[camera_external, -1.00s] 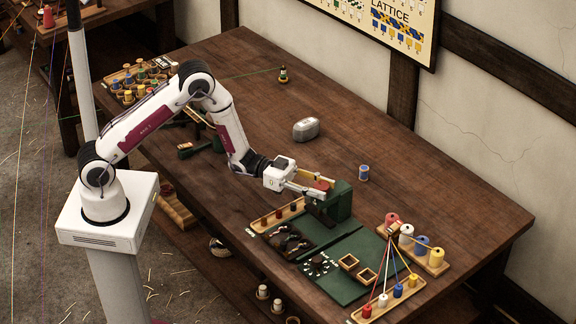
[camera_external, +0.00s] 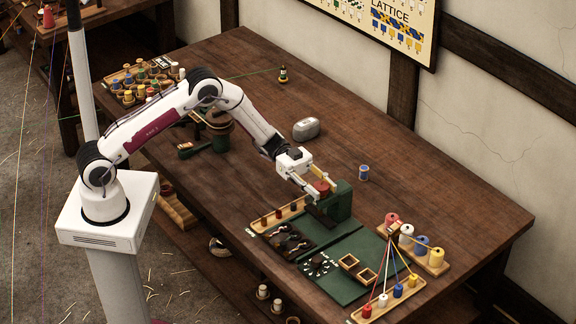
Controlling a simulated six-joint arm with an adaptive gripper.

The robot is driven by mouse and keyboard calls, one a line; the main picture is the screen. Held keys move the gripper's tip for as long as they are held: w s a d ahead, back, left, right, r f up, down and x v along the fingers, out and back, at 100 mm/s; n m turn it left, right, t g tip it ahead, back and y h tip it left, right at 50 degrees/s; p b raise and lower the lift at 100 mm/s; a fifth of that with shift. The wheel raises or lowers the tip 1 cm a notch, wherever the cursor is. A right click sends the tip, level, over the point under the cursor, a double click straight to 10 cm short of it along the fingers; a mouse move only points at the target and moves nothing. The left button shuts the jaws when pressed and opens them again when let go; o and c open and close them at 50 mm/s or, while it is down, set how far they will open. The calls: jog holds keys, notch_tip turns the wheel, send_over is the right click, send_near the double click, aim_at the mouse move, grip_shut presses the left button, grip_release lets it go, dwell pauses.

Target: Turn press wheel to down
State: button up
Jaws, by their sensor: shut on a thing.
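The press is a dark green block (camera_external: 340,203) on the table, beside the green boards. The press wheel is a small red round piece (camera_external: 322,186) on the press's left side. My gripper (camera_external: 316,188) reaches it from the upper left, tilted downward, and its fingers are shut on the red wheel. The fingers hide part of the wheel, and I cannot tell its exact setting from this view.
Dark trays (camera_external: 291,242), a green board (camera_external: 342,270) with small wooden frames, and a peg strip (camera_external: 277,217) lie close around the press. Spool racks (camera_external: 427,258) with strung threads stand at the right.

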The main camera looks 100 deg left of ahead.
jog(key=shift+m+g+h, duration=0.9)
jog(key=shift+m+g, duration=0.1)
jog(key=shift+g, duration=0.3)
jog(key=o, duration=1.1)
jog(key=shift+a, duration=0.1)
jog(key=shift+v, duration=5.9)
